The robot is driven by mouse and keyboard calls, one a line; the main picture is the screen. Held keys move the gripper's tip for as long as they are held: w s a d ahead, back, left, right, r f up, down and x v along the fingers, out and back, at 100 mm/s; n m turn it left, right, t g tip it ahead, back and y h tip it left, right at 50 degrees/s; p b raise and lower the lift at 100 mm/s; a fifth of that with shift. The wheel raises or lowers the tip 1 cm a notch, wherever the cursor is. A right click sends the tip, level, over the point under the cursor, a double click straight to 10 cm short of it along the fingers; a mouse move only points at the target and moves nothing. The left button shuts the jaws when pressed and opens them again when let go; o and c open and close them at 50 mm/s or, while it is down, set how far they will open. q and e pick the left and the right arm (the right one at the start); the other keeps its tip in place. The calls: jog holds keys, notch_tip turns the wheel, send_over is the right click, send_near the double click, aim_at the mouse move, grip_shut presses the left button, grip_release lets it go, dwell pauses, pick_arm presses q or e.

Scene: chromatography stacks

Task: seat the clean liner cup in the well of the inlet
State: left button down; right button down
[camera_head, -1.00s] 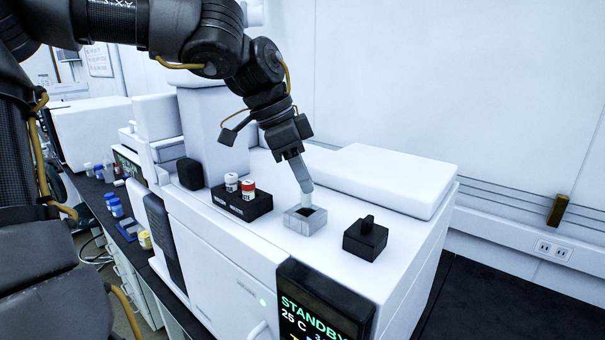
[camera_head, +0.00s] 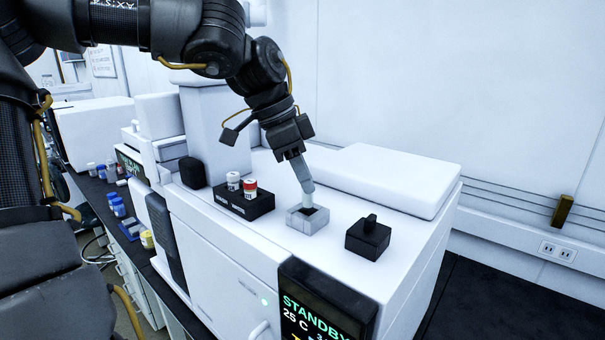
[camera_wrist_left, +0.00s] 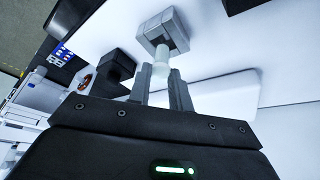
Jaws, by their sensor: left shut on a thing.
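My left gripper (camera_head: 305,186) points down over the grey inlet block (camera_head: 307,222) on top of the white instrument. In the left wrist view its fingers (camera_wrist_left: 164,84) are shut on a pale, translucent liner cup (camera_wrist_left: 161,68). The cup's far end meets the dark square well of the inlet (camera_wrist_left: 162,40). In the head view the cup (camera_head: 308,201) shows as a small pale piece between the fingertips and the well. I cannot tell how deep it sits. My right gripper is not in view.
A black holder (camera_head: 243,204) with a white-capped and a red-labelled cup stands left of the inlet. A black block with a knob (camera_head: 367,239) stands to its right. A raised white lid (camera_head: 390,180) lies behind. Blue-capped vials (camera_head: 117,207) are on the bench at left.

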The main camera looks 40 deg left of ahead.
aim_at(304, 208)
pick_arm(q)
jog(key=shift+f+b, duration=0.8)
jog(key=shift+f, duration=0.2)
jog(key=shift+f, duration=0.15)
jog(key=shift+f+b, duration=0.4)
jog(key=shift+b, duration=0.05)
jog(key=c, duration=0.8)
grip_release()
jog(key=shift+r, duration=0.15)
